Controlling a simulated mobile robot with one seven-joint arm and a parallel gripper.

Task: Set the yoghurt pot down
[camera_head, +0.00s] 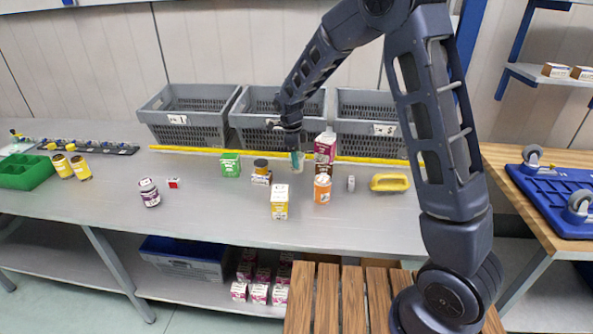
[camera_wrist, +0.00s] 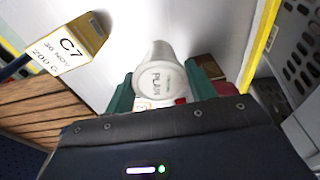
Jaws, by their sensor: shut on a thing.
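The yoghurt pot (camera_wrist: 160,82) is white, with "PLAIN" on its lid, between my gripper's two green fingers in the wrist view. My gripper (camera_wrist: 161,90) is shut on it. In the head view my gripper (camera_head: 296,157) points down over the grey bench (camera_head: 225,215), in front of the middle grey crate. The pot (camera_head: 297,168) shows only as a small pale patch below the fingers there. I cannot tell whether its base touches the bench.
Grey crates (camera_head: 190,132) line the back behind a yellow strip (camera_head: 195,150). Bare bench lies at the front left.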

